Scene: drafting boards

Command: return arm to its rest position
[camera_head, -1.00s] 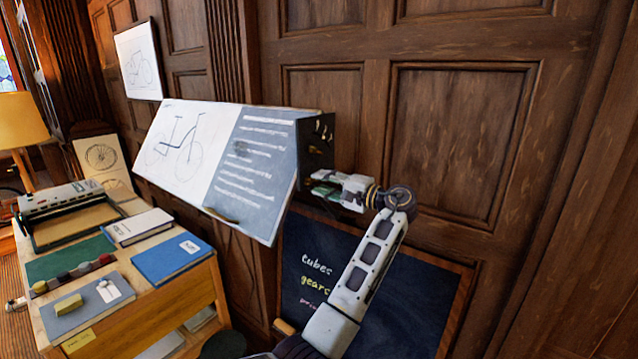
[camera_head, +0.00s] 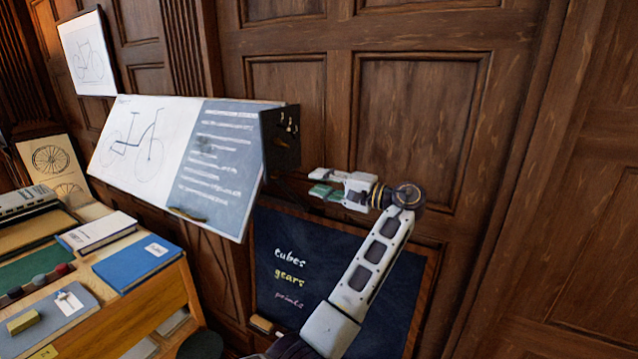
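My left arm rises from the bottom middle in front of the wood panelling. My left gripper (camera_head: 324,184) is at its top end and points left. Its two fingers look apart, with greenish faces at the fingertips, and I see nothing clearly held. It is in the air, right of the tilted drafting board (camera_head: 228,168), with a gap between them. My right gripper is out of view.
A chalkboard (camera_head: 322,262) leans on the panelled wall behind my arm. A wooden desk (camera_head: 165,297) with a blue book (camera_head: 138,263) and a white-covered book (camera_head: 98,232) stands at left. The space right of my arm is clear up to the wall.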

